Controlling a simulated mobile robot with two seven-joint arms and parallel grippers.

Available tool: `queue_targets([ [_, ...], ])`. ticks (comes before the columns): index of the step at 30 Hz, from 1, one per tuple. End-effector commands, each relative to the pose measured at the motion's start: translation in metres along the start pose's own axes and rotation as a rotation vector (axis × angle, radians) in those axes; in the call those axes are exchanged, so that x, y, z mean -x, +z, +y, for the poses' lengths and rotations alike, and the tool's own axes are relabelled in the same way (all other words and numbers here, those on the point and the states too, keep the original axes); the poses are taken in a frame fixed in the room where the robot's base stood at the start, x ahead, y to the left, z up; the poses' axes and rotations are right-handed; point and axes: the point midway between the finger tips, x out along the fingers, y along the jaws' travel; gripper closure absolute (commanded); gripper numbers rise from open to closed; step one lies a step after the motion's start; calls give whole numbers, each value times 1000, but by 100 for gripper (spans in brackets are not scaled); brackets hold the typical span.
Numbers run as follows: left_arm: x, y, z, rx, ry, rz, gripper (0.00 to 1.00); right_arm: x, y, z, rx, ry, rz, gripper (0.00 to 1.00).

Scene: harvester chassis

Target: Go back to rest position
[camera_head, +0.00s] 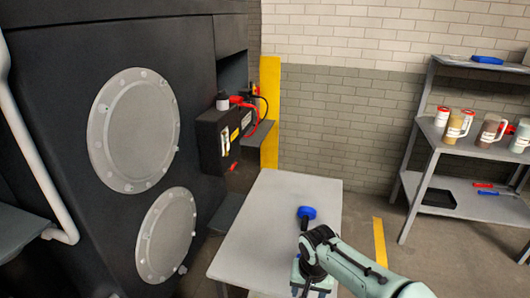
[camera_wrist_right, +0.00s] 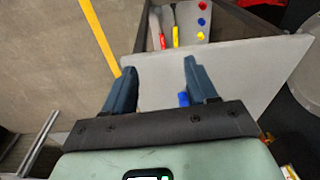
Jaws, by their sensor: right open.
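My right arm comes in from the lower right in the head view, and its gripper (camera_head: 313,290) is over the near end of the grey table (camera_head: 262,222). In the right wrist view the gripper (camera_wrist_right: 158,68) has its two dark fingers spread wide with nothing held between them. A blue object, partly hidden by a finger, also shows in the right wrist view (camera_wrist_right: 183,99). My left gripper is not in view.
Floor is clear between table and shelf. Coloured-handled tools (camera_wrist_right: 175,36) show in the wrist view.

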Motion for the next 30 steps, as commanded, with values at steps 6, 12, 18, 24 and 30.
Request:
queue_targets([
  [6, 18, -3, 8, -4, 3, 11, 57, -136, 47, 13, 69, -85, -143, 43],
  [12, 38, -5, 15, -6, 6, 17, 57, -242, 147, 44, 28, -210, -248, 43],
  [18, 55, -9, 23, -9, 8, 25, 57, -278, 252, 72, -74, -272, -282, 43],
  [24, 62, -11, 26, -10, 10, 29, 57, -277, 298, 84, -123, -271, -279, 43],
  [30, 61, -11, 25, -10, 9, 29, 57, -277, 303, 85, -126, -269, -275, 43],
])
